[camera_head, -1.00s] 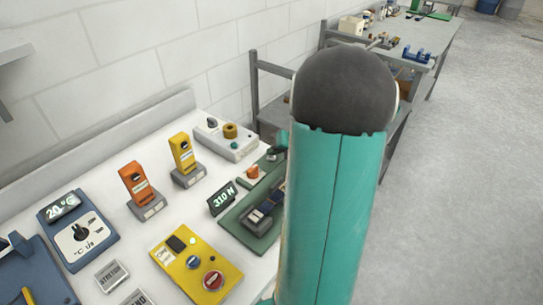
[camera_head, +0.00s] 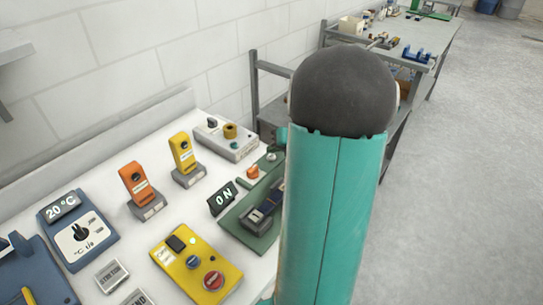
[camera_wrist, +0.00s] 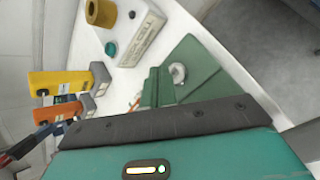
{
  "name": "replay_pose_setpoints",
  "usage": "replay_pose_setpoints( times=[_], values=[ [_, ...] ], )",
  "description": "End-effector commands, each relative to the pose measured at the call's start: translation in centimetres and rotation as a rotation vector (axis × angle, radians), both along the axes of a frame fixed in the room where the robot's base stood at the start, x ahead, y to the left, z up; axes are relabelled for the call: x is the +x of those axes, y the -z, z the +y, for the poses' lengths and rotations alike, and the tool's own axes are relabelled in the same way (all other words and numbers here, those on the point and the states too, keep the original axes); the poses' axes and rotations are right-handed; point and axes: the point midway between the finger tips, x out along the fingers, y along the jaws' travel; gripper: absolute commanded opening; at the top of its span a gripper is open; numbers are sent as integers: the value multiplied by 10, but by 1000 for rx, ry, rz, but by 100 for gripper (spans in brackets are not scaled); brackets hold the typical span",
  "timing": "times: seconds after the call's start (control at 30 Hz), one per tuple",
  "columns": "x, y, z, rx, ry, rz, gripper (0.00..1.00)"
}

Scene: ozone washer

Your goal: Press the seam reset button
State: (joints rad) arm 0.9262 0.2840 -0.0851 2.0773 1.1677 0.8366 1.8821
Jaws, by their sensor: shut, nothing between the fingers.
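No label lets me tell which control is the seam reset button. My arm hides the plate's right part in the head view.
A yellow box (camera_head: 180,268) with a red button, a temperature unit (camera_head: 78,235) reading 20 °C, orange (camera_head: 138,184) and yellow (camera_head: 183,153) upright devices and a white box (camera_head: 226,140) with a brown knob crowd the white table. Another bench (camera_head: 390,40) stands behind.

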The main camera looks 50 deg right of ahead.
Motion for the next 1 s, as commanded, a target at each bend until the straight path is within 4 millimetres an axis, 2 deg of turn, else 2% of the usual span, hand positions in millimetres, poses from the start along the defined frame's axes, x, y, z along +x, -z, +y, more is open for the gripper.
replay_pose_setpoints(
  times=[0.43,1.0],
  values=[
    [0,-7,0,-1,0,-1,0],
    [0,-53,0,-1,-2,-1,0]
  ],
)
